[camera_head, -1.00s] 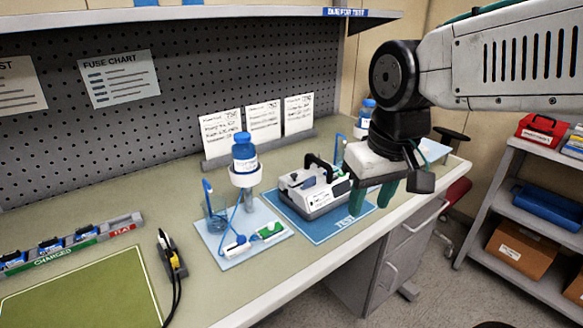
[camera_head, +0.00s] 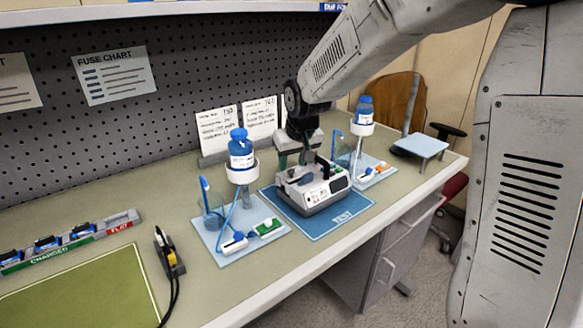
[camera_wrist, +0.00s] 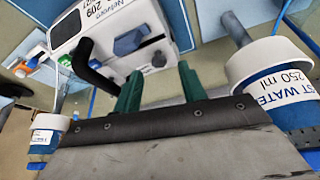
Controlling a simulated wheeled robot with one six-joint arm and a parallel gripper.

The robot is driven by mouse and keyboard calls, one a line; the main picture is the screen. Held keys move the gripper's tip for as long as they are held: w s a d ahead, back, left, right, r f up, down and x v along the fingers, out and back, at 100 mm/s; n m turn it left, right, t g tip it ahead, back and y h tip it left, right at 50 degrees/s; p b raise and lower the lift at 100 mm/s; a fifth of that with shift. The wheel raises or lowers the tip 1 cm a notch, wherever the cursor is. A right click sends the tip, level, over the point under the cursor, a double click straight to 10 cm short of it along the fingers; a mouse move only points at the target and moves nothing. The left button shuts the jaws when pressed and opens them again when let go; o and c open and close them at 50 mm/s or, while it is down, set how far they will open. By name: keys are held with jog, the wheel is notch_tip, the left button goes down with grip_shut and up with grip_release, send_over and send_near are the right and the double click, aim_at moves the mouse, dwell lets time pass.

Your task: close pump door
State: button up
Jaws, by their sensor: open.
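The infusion pump (camera_head: 313,192), a white and grey box with a small screen, sits on the blue TEST mat (camera_head: 352,215). My gripper (camera_head: 294,158) is just above the pump's rear part, pointing down, and partly hides it. In the wrist view, the pump (camera_wrist: 112,22) lies beyond my open green fingers (camera_wrist: 160,88). A black handle (camera_wrist: 92,66) stands out near the left finger. Nothing is between the fingers. I cannot tell how far the door is open or whether a finger touches the pump.
Bottle stands flank the pump: a left one with a blue-capped bottle (camera_head: 240,150) and a right one (camera_head: 364,113). In the wrist view, white bottle rings show close on both sides. A pegboard (camera_head: 200,85) and paper cards (camera_head: 218,133) are behind. The bench front edge is clear.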

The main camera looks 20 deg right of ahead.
aim_at(292, 171)
jog(key=shift+x, duration=1.55)
grip_shut()
jog(key=shift+s+d+f+t, duration=0.1)
jog(key=shift+s+f+t, duration=0.25)
jog(key=shift+t, duration=0.35)
grip_release()
